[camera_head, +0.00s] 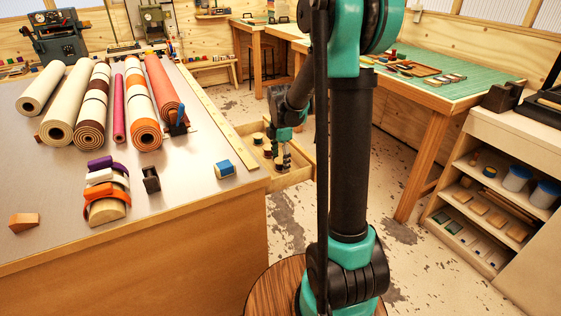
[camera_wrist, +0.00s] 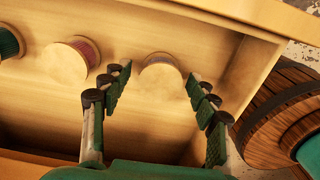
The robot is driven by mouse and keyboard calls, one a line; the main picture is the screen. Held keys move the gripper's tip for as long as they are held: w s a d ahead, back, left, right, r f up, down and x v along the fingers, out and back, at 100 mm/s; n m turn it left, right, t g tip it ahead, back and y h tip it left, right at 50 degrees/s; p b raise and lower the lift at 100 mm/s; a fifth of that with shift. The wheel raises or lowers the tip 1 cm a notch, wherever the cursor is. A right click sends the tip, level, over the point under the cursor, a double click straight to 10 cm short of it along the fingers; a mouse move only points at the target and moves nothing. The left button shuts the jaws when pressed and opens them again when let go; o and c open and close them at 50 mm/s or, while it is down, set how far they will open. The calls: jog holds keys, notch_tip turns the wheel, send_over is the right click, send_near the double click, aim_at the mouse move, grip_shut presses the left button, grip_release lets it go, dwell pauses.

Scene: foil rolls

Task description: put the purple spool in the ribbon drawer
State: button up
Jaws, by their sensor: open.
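The ribbon drawer (camera_head: 297,178) is pulled out from the side of the grey-topped workbench. My gripper (camera_head: 282,160) is down at the drawer, pointing into it. In the wrist view my gripper (camera_wrist: 155,88) is open, with a finger on each side of a round pale-topped spool (camera_wrist: 160,72). A thin purplish band shows at this spool's far edge, so it looks like the purple spool. It seems to stand upright on the drawer floor, with a gap to both fingers. A reddish-pink spool (camera_wrist: 75,60) and a dark green spool (camera_wrist: 9,42) stand to its left.
The drawer's front wall (camera_wrist: 235,15) and side wall (camera_wrist: 245,75) are close to my fingers. A round wooden stool-like top (camera_wrist: 275,110) stands outside the drawer.

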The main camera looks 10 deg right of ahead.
aim_at(281, 160)
notch_tip(281, 160, up, 12)
jog(key=s+d+f+m+t, duration=0.2)
jog(key=s+f+m, duration=0.5)
jog(key=s+m, duration=0.3)
jog(key=s+d+f+m+t, duration=0.1)
jog(key=s+f+m+t, duration=0.1)
jog(key=s+f+m, duration=0.5)
jog(key=s+m, duration=0.4)
jog(key=s, duration=0.1)
jog(key=shift+s+d+m, duration=0.15)
jog(key=shift+d+m, duration=0.15)
jog(key=shift+d, duration=0.1)
